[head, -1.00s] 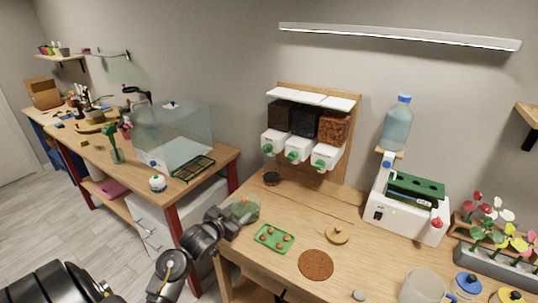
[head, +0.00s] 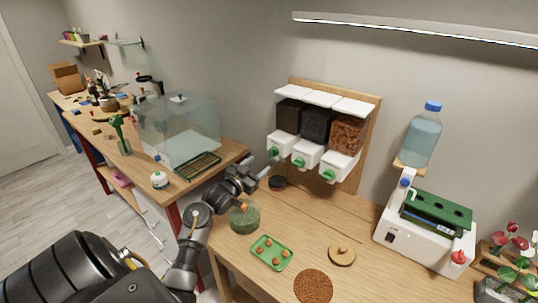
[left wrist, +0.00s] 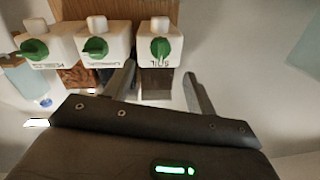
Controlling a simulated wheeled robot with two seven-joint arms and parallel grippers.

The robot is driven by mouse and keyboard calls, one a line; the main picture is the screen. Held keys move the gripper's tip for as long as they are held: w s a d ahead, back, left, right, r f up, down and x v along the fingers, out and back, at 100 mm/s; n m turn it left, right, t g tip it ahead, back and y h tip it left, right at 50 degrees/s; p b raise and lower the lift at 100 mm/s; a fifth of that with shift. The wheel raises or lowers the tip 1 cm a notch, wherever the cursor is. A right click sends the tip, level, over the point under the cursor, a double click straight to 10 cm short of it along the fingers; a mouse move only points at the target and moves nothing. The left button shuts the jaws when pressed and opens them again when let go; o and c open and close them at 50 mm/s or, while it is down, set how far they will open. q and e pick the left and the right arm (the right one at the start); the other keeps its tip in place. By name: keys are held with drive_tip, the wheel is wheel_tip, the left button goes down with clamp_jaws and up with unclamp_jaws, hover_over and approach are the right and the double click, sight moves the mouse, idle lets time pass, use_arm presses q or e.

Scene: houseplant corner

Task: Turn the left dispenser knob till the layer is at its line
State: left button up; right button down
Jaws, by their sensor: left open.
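The left dispenser (head: 281,143) is a white box under a dark-filled clear bin on a wooden wall board. Its green knob (head: 273,152) faces outward. In the left wrist view, upside down, this dispenser reads SOIL and its knob (left wrist: 160,48) stands beyond my fingers. My left gripper (head: 271,168) is open and empty just below and in front of that knob; its fingers (left wrist: 160,72) are spread either side of the dispenser's line, apart from the knob. No line can be made out.
Two more dispensers with green knobs (head: 298,162) (head: 328,175) are close on the right. A green tray (head: 271,252), a wooden lid (head: 342,253) and a white machine (head: 425,236) are on the table.

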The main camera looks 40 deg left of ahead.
sight(273, 152)
use_arm(q)
drive_tip(key=w+p, duration=0.1)
drive_tip(key=w, duration=0.7)
drive_tip(key=shift+w+a+p, duration=0.2)
drive_tip(key=shift+a+p, duration=0.15)
drive_tip(key=shift+a, duration=0.05)
use_arm(e)
drive_tip(key=shift+w+a+r, duration=0.15)
drive_tip(key=shift+w+r, duration=0.2)
drive_tip(key=shift+r, duration=0.2)
drive_tip(key=shift+w+a+r, duration=0.1)
drive_tip(key=shift+w+r, duration=0.25)
drive_tip(key=shift+r, duration=0.15)
